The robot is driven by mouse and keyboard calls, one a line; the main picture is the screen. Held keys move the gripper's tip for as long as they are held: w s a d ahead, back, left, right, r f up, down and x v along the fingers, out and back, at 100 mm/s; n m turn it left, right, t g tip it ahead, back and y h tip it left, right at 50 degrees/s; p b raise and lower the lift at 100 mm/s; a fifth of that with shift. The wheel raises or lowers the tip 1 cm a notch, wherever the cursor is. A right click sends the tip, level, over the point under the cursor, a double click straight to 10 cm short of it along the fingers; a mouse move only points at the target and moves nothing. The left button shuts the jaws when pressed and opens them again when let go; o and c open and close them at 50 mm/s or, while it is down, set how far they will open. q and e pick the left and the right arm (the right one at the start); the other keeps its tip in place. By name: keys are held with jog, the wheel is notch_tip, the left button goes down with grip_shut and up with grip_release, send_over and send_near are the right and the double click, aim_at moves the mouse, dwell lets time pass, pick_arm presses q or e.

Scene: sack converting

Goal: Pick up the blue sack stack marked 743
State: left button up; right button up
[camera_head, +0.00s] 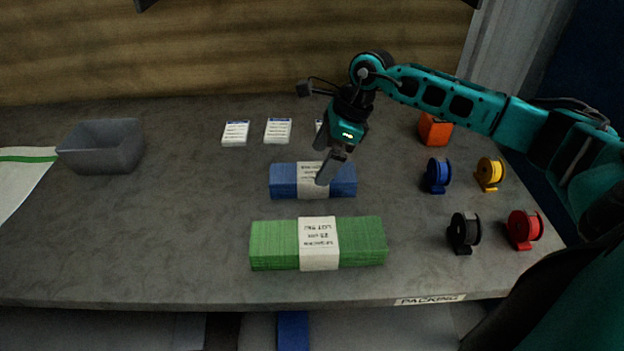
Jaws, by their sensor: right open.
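A blue sack stack (284,181) with a white paper band lies in the middle of the grey table. The band is partly covered by my right gripper, and I cannot read a number on it. My right gripper (325,165) is open and points down at the band of the blue stack, one finger in front of it. I cannot tell whether it touches the stack. Nothing shows between the fingers. My left gripper is not in view.
A green banded stack (275,244) lies in front of the blue one. White label cards (236,133) lie behind. A grey bin (101,147) stands at left. Blue (438,175), yellow (490,173), black (464,232) and red (524,229) reels and an orange object (435,129) stand at right.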

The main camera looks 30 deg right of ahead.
aim_at(313, 172)
jog(key=shift+x, duration=2.7)
jog(key=shift+a+r, duration=0.1)
jog(key=shift+a, duration=0.05)
jog(key=c, duration=1.2)
jog(key=shift+r, duration=0.15)
jog(key=shift+c, duration=0.2)
